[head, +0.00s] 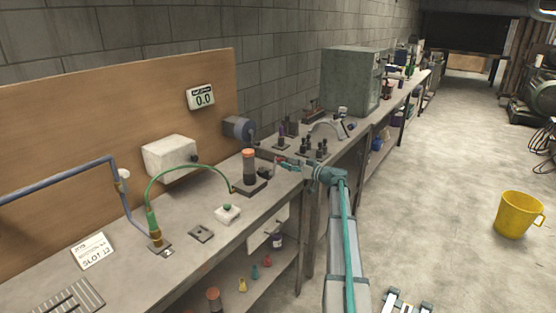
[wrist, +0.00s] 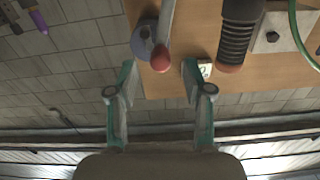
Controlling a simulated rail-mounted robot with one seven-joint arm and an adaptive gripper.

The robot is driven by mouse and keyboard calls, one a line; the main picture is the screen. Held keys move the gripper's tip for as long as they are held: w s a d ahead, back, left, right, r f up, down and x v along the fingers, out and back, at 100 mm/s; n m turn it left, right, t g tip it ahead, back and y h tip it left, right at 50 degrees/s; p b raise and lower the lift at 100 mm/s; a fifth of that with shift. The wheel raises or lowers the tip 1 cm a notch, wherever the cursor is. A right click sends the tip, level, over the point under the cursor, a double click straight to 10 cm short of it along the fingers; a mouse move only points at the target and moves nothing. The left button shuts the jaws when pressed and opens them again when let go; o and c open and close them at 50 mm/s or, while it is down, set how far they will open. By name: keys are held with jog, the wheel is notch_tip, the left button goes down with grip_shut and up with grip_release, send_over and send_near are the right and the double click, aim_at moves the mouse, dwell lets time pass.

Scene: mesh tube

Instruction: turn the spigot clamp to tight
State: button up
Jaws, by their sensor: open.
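A dark ribbed tube with orange ends (head: 249,167) stands upright on a dark base (head: 247,188) on the bench; it also shows in the wrist view (wrist: 240,38). A grey lever with a red ball knob (wrist: 160,62) shows in the wrist view, left of the tube; I take it for the spigot clamp's handle, but cannot be sure. My gripper (head: 287,162) is right of the tube in the head view. In the wrist view my gripper (wrist: 159,78) is open, its two fingers apart on either side of the knob. Contact cannot be told.
A green hose (head: 180,168) arches left of the tube. Small dark fittings (head: 315,148) stand right of my gripper. The floor has a yellow bucket (head: 518,214).

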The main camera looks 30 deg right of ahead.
aim_at(276, 159)
jog(key=p+x, duration=0.1)
jog(key=x, duration=0.5)
jog(key=shift+w+a, duration=0.1)
jog(key=shift+w, duration=0.05)
grip_shut()
